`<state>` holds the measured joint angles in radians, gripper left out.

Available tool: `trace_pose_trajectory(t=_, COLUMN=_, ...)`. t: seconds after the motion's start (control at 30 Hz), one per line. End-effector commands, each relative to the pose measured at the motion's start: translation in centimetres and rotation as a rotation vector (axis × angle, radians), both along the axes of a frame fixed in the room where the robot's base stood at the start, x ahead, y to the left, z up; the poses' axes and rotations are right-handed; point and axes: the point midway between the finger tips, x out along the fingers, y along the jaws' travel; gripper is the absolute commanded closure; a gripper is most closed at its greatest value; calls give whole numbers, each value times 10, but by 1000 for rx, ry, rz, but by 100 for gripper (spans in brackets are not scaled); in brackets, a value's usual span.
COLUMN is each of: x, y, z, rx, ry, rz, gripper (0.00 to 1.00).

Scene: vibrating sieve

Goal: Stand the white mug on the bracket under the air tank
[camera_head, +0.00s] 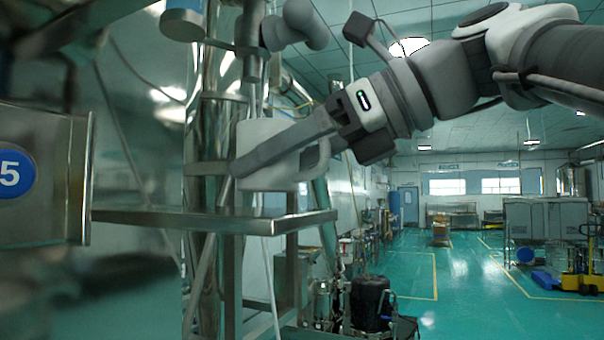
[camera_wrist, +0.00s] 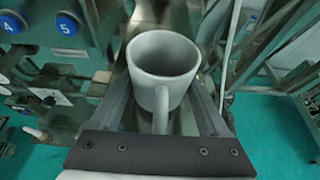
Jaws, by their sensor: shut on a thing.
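The white mug (camera_head: 262,133) is upright in my gripper (camera_head: 270,160). In the head view one finger runs across its near side; the other finger is largely hidden. In the wrist view the mug (camera_wrist: 165,62) is empty, its mouth faces up, and its handle points back toward my gripper (camera_wrist: 165,85). The fingers lie along both sides of the mug. A flat steel bracket (camera_head: 215,216) is below the mug in the head view, with a small gap seen between them. I cannot clearly pick out the air tank.
A steel panel with a blue "5" disc (camera_head: 10,174) stands at the left. Shiny vertical pipes (camera_head: 208,125) rise behind the bracket. In the wrist view, blue numbered discs (camera_wrist: 66,26) are at upper left. Open green floor (camera_head: 460,270) lies to the right.

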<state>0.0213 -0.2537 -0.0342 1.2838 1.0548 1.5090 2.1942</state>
Motion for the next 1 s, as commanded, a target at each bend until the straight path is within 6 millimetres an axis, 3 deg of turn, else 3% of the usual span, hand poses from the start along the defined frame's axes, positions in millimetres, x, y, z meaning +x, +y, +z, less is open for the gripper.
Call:
trace_pose_trajectory(t=0.13, x=10, y=26, z=0, rx=-1, ry=1, rz=2, gripper=78)
trace_pose_trajectory(t=0.3, x=9, y=23, z=-13, rx=0, ry=1, rz=0, gripper=78)
trace_pose_trajectory(t=0.73, x=9, y=23, z=-19, rx=0, ry=0, rz=0, gripper=78)
trace_pose_trajectory(t=0.77, x=10, y=23, z=-19, rx=0, ry=0, rz=0, gripper=19)
trace_pose_trajectory(t=0.87, x=9, y=23, z=-19, rx=0, ry=0, rz=0, gripper=1)
trace_pose_trajectory(t=1.0, x=9, y=23, z=-19, rx=0, ry=0, rz=0, gripper=0)
